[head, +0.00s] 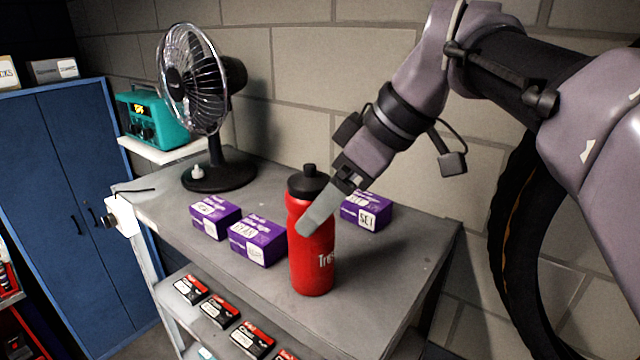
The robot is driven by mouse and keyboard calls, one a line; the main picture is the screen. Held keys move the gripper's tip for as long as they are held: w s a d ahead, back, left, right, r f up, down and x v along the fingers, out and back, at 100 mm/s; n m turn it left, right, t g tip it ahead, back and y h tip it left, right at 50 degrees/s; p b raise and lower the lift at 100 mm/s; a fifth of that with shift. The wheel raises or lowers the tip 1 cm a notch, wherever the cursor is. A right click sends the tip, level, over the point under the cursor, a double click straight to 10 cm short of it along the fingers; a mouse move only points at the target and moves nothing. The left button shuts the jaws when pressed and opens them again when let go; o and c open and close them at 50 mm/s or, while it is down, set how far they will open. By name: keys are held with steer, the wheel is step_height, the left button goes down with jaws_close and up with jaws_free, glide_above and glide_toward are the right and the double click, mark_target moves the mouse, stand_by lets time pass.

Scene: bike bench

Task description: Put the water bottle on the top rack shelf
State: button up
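The water bottle (312,265) is red with a black cap and white lettering. It is upright over the grey top rack shelf (385,290), near its front edge. Its base looks at or very close to the surface; I cannot tell if it touches. My gripper (318,212) reaches in from the upper right. One flat grey finger lies across the front of the bottle's upper body, just below the cap. The other finger is hidden behind the bottle, so I cannot see whether they press on it.
Several purple boxes (257,240) stand on the shelf left of and behind the bottle. A black fan (218,175) is at the far left end, beside a teal radio (150,122). Red-black boxes (251,340) lie on a lower shelf. The shelf right of the bottle is clear.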

steer(key=shift+s+d, duration=0.15)
steer(key=shift+a, duration=0.3)
steer(key=shift+a+r, duration=0.2)
steer(key=shift+a, duration=0.05)
steer(key=p+v, duration=0.2)
steer(key=v, duration=0.9)
steer(key=shift+r, duration=0.2)
steer(key=shift+d, duration=0.3)
